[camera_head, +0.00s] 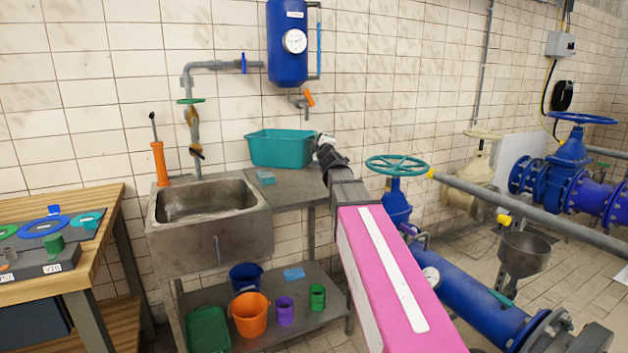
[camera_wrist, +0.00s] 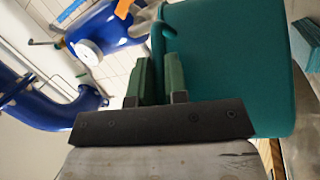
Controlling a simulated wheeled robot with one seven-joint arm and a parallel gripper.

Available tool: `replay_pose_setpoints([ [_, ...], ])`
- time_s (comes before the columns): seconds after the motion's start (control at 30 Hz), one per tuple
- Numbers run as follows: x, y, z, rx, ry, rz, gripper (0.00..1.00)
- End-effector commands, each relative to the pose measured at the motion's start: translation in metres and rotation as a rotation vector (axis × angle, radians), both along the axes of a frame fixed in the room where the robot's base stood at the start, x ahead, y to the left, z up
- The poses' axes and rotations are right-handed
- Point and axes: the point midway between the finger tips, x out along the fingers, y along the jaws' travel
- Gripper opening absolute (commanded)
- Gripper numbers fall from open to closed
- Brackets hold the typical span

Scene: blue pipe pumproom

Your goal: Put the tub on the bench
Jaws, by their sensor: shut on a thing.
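The teal tub (camera_head: 280,149) is upright at the back of the metal sink counter (camera_head: 300,188), against the tiled wall. Whether its base touches the counter or hangs just above it, I cannot tell. My gripper (camera_head: 322,148) is at the tub's right end. In the wrist view the tub (camera_wrist: 225,70) fills the right half, and the green fingers of my gripper (camera_wrist: 158,72) are shut on its rim. A wooden bench (camera_head: 95,212) stands at the left edge.
A sink (camera_head: 208,200) lies left of the counter, with an orange pump (camera_head: 160,163) behind it. A teal sponge (camera_head: 265,177) lies before the tub. A blue tank (camera_head: 287,42) and an orange-handled tap (camera_head: 305,100) hang above. The wooden bench carries several coloured discs.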

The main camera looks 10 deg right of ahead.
Motion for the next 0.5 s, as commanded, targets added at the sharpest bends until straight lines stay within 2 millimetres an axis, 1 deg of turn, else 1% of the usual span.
replay_pose_setpoints([
  [0.13,0.010,-0.018,-0.011,0.004,-0.001,-0.002,0.00],
  [0.5,0.040,-0.081,-0.053,0.004,-0.001,-0.002,0.00],
])
